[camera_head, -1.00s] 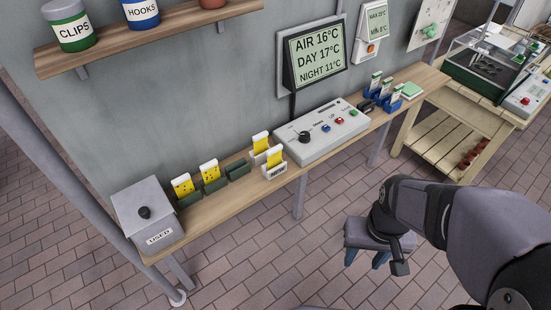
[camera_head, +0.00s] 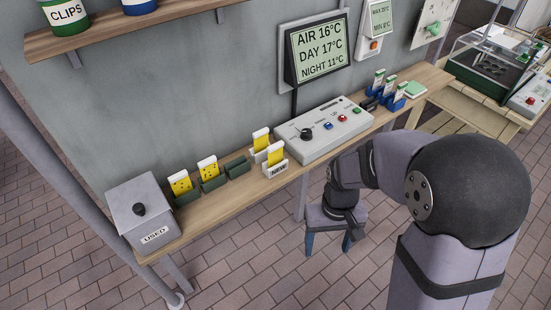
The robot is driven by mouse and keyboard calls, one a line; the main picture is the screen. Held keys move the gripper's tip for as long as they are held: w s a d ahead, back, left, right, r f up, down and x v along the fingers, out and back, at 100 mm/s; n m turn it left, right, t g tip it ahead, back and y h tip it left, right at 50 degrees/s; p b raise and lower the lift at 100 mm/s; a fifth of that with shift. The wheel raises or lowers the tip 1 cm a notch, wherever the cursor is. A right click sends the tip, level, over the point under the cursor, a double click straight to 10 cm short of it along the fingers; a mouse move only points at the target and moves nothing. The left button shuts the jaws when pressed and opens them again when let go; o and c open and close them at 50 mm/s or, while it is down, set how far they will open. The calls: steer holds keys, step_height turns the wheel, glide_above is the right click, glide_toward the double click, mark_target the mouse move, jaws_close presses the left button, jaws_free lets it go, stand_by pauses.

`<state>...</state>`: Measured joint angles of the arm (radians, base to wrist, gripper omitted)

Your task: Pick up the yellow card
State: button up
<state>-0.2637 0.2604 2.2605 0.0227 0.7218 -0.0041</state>
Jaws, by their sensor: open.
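Several yellow cards with white tops stand on the narrow wooden shelf. Two yellow cards with dark specks, the left one (camera_head: 181,186) and the right one (camera_head: 209,171), stand upright in dark green holders. Two plain yellow cards, a rear one (camera_head: 262,142) and a front one (camera_head: 276,156), stand in white holders; the front holder (camera_head: 275,171) reads "NEW". My gripper (camera_head: 329,245) hangs in front of the shelf, right of the cards and apart from them. Its blue fingers point down, spread and empty.
A grey "USED" box (camera_head: 143,213) stands at the shelf's left end. An empty green holder (camera_head: 237,167) sits beside the speckled cards. A control panel (camera_head: 322,131) and blue card holders (camera_head: 394,103) are further right. An upper shelf (camera_head: 135,33) overhangs left. Floor in front is clear.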

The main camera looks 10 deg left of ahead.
steer(key=w+a+t, duration=0.1)
steer(key=w+a, duration=0.5)
steer(key=w, duration=0.2)
step_height(320, 180, up, 13)
steer(key=n+t+y, duration=0.3)
steer(key=n, duration=0.2)
glide_above(276, 145)
steer(key=s+d, duration=0.2)
steer(key=shift+a+f+n+b, duration=0.15)
steer(key=shift+n+b, duration=0.2)
steer(key=shift+n, duration=0.25)
steer(key=shift+p+x, duration=2)
steer(key=shift+x, duration=1.7)
steer(key=shift+w, duration=0.15)
steer(key=shift+c, duration=0.6)
